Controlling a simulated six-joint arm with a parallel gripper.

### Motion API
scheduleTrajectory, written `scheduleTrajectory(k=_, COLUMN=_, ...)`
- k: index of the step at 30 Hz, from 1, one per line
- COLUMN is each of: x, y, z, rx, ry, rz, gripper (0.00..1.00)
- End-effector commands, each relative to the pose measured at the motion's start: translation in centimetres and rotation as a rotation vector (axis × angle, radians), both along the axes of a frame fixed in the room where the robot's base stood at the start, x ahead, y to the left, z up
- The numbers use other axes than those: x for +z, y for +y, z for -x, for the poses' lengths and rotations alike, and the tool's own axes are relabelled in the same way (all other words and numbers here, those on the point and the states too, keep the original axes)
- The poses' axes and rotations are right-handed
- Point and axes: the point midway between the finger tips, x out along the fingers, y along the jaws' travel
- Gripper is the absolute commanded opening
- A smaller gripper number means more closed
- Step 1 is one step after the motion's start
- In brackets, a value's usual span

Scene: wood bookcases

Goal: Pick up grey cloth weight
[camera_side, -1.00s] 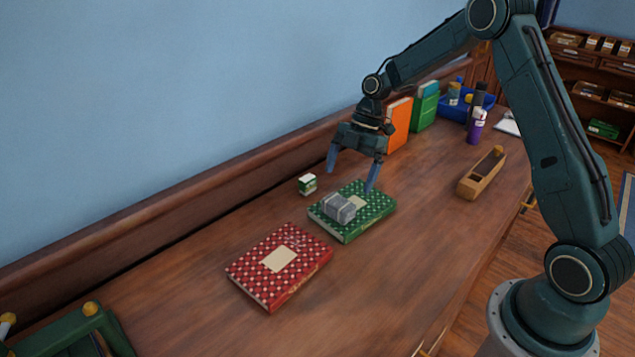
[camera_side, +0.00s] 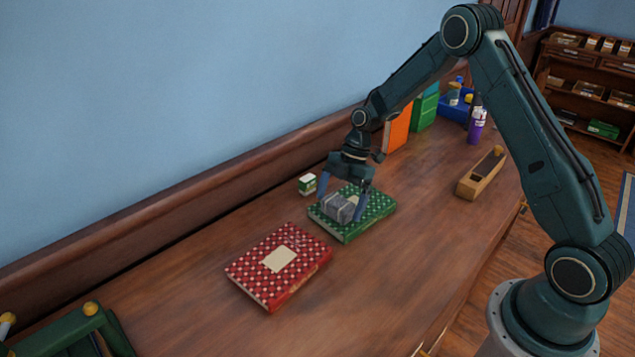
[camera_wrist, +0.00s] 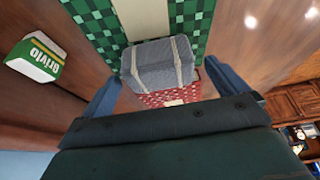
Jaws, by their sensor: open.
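The grey cloth weight (camera_side: 338,207) is a small block with pale straps, lying on the green checked book (camera_side: 372,212). In the wrist view the weight (camera_wrist: 158,64) sits between my two blue fingers, and the green book (camera_wrist: 192,20) shows beneath it. My gripper (camera_side: 340,200) is open and low over the book, with one finger on each side of the weight. A gap shows between each finger and the weight in the wrist view (camera_wrist: 175,90). I cannot tell whether the fingertips touch the book.
A small green and white box (camera_side: 307,184) stands just left of the green book. A red dotted book (camera_side: 280,266) lies in front.

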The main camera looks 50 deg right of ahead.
Motion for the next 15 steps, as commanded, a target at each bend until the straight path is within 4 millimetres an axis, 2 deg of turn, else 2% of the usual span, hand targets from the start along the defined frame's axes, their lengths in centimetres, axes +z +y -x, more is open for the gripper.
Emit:
scheduleTrajectory(k=5, x=-1.15, y=0.46, z=0.05, rx=0.000, ry=0.001, rz=0.001, gripper=0.98)
scheduleTrajectory(k=15, x=-1.19, y=0.47, z=0.02, rx=0.001, ry=0.000, rz=0.001, gripper=0.98)
